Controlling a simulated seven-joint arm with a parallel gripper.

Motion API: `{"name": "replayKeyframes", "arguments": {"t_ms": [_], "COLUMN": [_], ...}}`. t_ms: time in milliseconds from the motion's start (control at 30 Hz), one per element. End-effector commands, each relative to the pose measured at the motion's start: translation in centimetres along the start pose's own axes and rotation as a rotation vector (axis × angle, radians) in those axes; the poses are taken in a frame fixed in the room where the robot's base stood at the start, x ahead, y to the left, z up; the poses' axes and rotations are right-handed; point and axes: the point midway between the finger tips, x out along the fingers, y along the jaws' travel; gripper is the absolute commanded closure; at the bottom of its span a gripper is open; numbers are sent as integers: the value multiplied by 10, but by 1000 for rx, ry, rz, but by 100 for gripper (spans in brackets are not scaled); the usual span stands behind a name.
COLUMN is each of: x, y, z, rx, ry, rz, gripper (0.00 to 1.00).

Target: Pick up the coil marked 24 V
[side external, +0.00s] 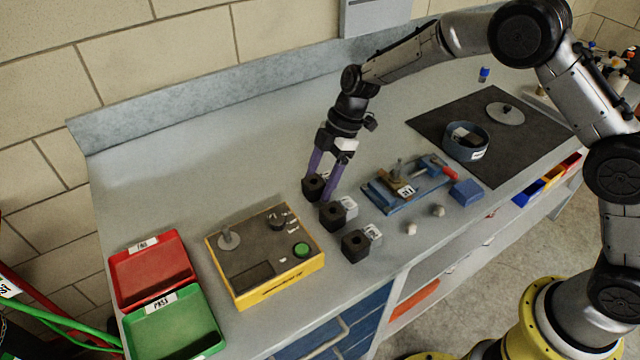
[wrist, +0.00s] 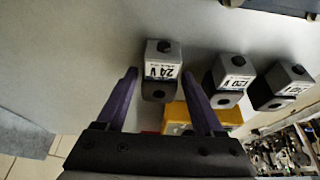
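The coil marked 24 V (wrist: 162,60) is a grey and black block with a white label, upright on the bench; its dark body also shows in the side view (side external: 312,188). My gripper (wrist: 160,74) is open, its two purple fingers pointing at this coil. In the wrist view the coil appears between the fingertips, with a gap on each side. In the side view my gripper (side external: 321,186) is low at the coil, and the fingers partly hide it. I cannot tell whether either finger touches it.
A coil marked 120 V (wrist: 233,80) and a third coil (wrist: 283,87) stand in a row beside it. A yellow test box (side external: 265,252), red bin (side external: 150,270) and green bin (side external: 175,325) are at left. A blue fixture (side external: 408,188) is at right. The bench behind is clear.

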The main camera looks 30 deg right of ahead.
Motion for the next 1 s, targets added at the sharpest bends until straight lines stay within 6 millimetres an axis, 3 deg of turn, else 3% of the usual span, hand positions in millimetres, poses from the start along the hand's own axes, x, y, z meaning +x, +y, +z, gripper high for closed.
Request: {"name": "replayKeyframes", "arguments": {"t_ms": [33,367,767,1000], "x": [0,0,-3,-23], "y": [0,0,1,1], "z": [0,0,-2,-10], "rx": [0,0,-1,-3], "ry": [0,0,1,2], "rz": [0,0,3,6], "gripper": [41,100,100,100]}}
